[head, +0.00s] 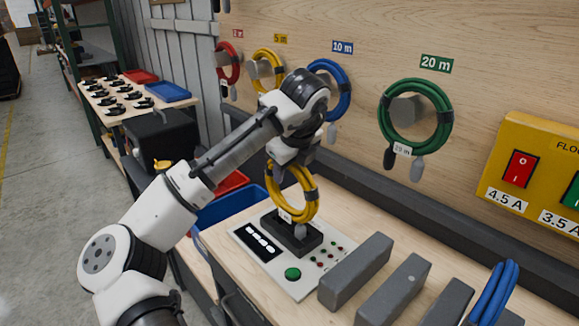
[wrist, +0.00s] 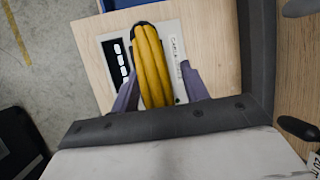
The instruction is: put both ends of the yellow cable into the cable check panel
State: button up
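A coiled yellow cable (head: 291,196) hangs upright below my gripper (head: 294,165), over the cable check panel (head: 300,286). The panel is a light plate with a dark socket block (head: 285,240), a black display strip, a green button and small lamps. A grey cable end (head: 301,231) hangs low at the block; I cannot tell whether it is inserted. The other end is hidden.
Several grey blocks (head: 357,268) stand right of the panel, with a blue cable (head: 495,292) beyond. Red, yellow, blue and green coils (head: 416,82) hang on the back wall. A yellow switch box (head: 525,150) is at right. Blue and red bins lie behind my arm.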

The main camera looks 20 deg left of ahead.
jog(key=shift+o, duration=0.6)
jog(key=shift+f, duration=0.15)
